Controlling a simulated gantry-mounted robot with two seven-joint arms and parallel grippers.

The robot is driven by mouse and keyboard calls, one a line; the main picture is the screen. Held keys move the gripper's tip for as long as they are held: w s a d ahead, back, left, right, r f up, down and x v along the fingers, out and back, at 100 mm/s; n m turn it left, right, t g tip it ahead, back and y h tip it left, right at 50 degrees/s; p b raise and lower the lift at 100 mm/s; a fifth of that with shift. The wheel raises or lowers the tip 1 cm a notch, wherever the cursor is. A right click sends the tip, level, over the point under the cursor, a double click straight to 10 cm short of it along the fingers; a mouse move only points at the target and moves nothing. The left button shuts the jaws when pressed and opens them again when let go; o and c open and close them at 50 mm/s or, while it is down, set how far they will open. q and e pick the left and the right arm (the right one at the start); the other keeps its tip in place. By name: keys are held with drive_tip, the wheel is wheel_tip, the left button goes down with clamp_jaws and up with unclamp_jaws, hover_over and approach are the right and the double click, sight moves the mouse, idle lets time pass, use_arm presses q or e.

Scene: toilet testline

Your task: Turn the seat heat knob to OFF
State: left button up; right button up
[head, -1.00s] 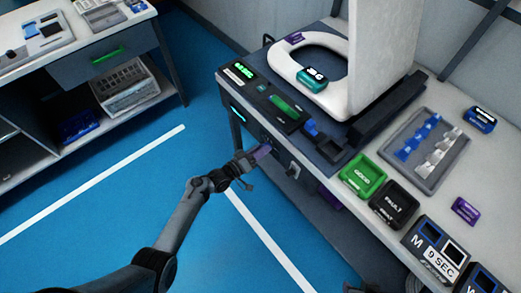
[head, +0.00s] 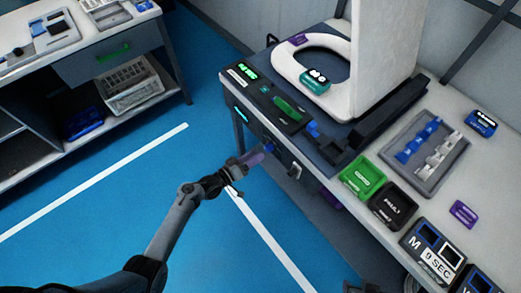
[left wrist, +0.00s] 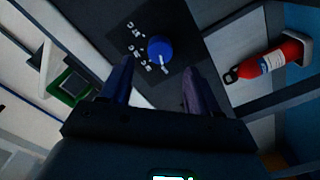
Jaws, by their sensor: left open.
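The seat heat knob (left wrist: 160,49) is a round blue knob with a white pointer mark, on a dark panel with several small white labels beside it, too blurred to read. In the head view the blue knob (head: 268,149) shows small on the front of the test bench. My left gripper (head: 250,158) is in front of that panel, apart from the knob. In the left wrist view its two fingers (left wrist: 155,88) are open and empty, with the knob beyond and between their tips. The pointer's setting cannot be read. My right gripper is not in view.
The test bench (head: 330,155) carries a white toilet seat (head: 345,92), a green tray (head: 362,177) and a black tray (head: 393,206). A red fire extinguisher (left wrist: 270,60) shows in the left wrist view. Blue floor before the bench is clear.

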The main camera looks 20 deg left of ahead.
use_arm(q)
drive_tip(key=p+v, duration=0.1)
drive_tip(key=v, duration=0.5)
idle(0.3)
